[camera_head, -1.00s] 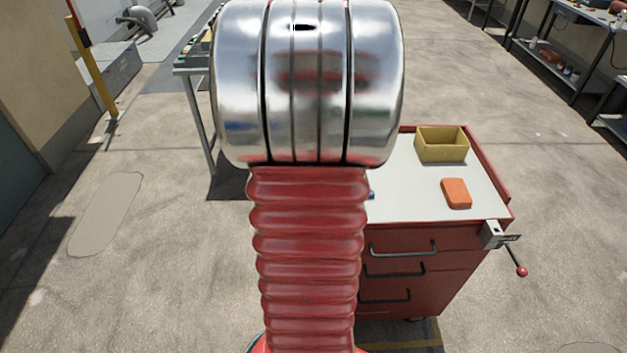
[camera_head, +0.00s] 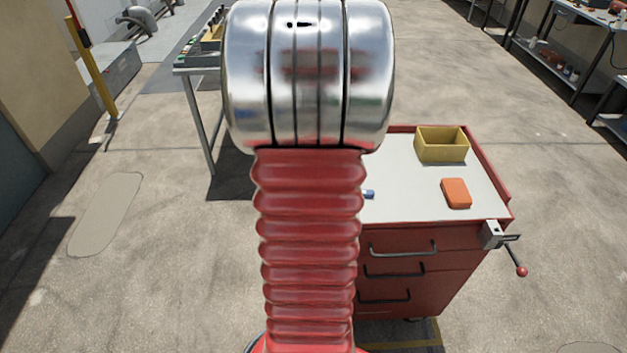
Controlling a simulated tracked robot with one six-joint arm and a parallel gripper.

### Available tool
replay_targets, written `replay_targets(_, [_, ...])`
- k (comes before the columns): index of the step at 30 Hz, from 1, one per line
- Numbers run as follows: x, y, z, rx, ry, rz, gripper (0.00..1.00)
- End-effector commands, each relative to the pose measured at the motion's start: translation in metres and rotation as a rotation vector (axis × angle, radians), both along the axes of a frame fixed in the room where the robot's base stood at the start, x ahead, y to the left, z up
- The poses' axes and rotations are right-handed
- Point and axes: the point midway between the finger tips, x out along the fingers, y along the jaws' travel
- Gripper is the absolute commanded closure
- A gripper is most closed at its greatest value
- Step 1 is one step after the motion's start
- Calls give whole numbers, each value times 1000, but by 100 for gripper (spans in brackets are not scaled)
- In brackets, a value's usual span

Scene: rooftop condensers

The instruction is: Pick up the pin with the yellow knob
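No pin with a yellow knob can be made out in the head view. My own arm, a red ribbed sleeve with a shiny metal joint, stands in the middle and hides much of the scene behind it. My gripper is not in view. A red tool cart (camera_head: 410,236) with a pale top stands to the right behind my arm. A small blue item (camera_head: 369,194), partly hidden by my arm, lies on the cart top at its left.
On the cart are a yellow open bin (camera_head: 441,150) and an orange block (camera_head: 456,193). A vise (camera_head: 496,236) sits at the cart's front right corner. A workbench (camera_head: 197,72) stands at back left, shelving (camera_head: 572,50) at back right.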

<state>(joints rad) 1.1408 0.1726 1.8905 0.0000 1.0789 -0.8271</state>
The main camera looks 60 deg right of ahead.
Motion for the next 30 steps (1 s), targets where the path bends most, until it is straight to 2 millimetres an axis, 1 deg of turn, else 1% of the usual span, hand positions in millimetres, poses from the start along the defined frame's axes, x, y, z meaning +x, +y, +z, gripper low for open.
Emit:
replay_targets(1, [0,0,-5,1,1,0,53])
replay_targets(4, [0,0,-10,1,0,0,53])
replay_targets(20, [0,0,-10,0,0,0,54])
replay_targets(30, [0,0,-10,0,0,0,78])
